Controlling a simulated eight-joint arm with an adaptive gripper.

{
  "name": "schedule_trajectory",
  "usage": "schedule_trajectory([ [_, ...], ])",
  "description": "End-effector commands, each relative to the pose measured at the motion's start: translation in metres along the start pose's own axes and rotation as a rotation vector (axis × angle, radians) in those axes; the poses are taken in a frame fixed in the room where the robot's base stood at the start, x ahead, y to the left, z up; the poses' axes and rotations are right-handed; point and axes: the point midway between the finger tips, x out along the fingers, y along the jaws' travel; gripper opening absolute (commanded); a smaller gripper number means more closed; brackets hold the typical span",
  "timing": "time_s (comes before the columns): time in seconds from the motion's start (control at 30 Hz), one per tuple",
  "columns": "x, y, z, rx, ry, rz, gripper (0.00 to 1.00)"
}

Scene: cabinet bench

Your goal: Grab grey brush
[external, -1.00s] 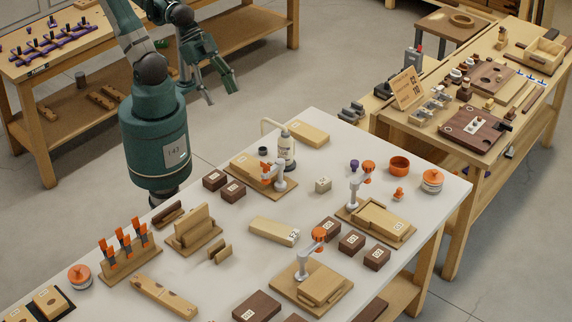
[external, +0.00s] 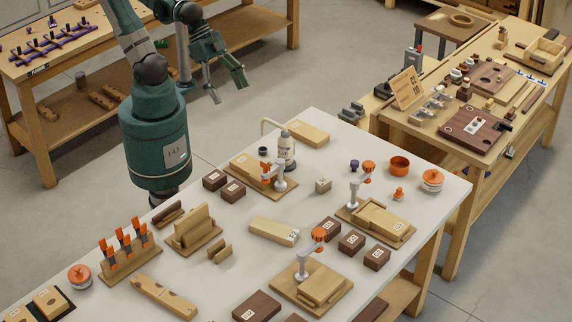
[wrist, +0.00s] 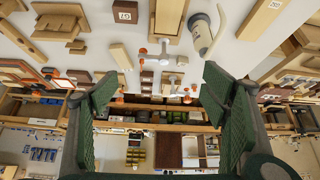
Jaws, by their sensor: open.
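My gripper (external: 228,91) is open and empty. It hangs in the air behind the white table, to the right of my base in the external view. In the wrist view, my gripper (wrist: 160,80) has its two green fingers spread wide with nothing between them. I cannot make out a grey brush for certain in either view. A small dark brown brush-like piece (external: 168,214) lies near the table's left edge. Several orange-and-dark tools (external: 123,241) stand upright in a wooden rack (external: 132,267) at the left; whether they are brushes is unclear.
The white table (external: 230,284) is crowded with wooden blocks, dark brown boxes and several boards with orange-knobbed clamps. A pale bottle (external: 287,152) stands near the back edge. Side benches (external: 440,122) hold more items at the right. The floor around my gripper is open.

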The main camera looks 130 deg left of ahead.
Motion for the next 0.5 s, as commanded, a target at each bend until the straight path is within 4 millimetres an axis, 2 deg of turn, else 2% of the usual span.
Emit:
schedule_trajectory([
  [0.5,0.033,-0.071,-0.056,-0.195,-0.079,-0.081,0.73],
])
